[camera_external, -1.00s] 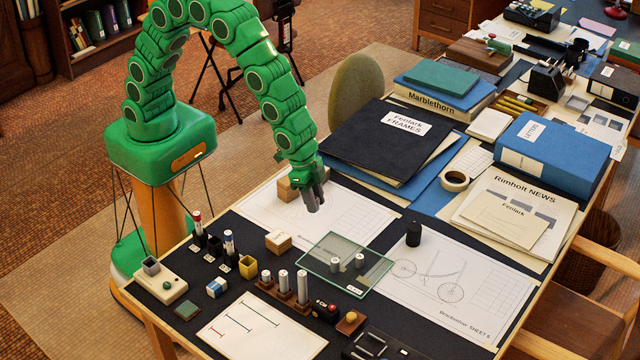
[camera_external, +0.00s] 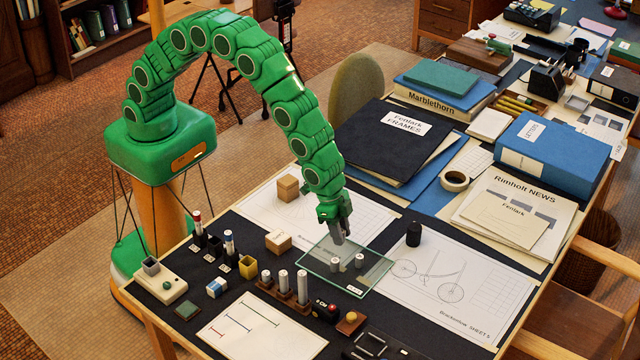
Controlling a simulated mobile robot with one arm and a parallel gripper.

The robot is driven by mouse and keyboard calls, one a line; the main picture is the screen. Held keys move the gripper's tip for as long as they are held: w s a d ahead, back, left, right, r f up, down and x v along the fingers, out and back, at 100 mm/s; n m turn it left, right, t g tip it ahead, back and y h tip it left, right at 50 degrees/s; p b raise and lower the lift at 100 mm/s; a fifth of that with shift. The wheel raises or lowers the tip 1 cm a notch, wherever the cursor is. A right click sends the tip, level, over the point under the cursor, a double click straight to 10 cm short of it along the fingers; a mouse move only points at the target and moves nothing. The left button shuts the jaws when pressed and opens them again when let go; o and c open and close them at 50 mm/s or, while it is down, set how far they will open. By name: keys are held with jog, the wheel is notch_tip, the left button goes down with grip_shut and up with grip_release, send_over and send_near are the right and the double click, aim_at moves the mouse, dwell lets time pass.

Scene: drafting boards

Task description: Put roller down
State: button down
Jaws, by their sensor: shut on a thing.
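My gripper (camera_external: 341,232) points down over the back edge of the glass plate (camera_external: 316,266) and is shut on a small grey roller, which is mostly hidden between the fingers. Two short grey rollers stand upright on the plate, a left roller (camera_external: 335,265) and a right roller (camera_external: 359,261). My fingertips are just behind and above them in the picture; I cannot tell the exact height or whether the held roller touches the plate.
Upright cylinders in a brown rack (camera_external: 285,296) stand left of the plate. A black cylinder (camera_external: 413,234) stands to the right, by the bicycle drawing (camera_external: 470,265). Wooden blocks sit at the left, one on a drawing (camera_external: 288,188) and one nearer (camera_external: 278,242). The drawing sheet behind the plate is mostly clear.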

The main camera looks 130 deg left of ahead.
jog(key=shift+w+f, duration=0.3)
jog(key=shift+f, duration=1.65)
jog(key=shift+f, duration=0.1)
jog(key=c, duration=0.8)
grip_release()
jog(key=shift+c, duration=0.2)
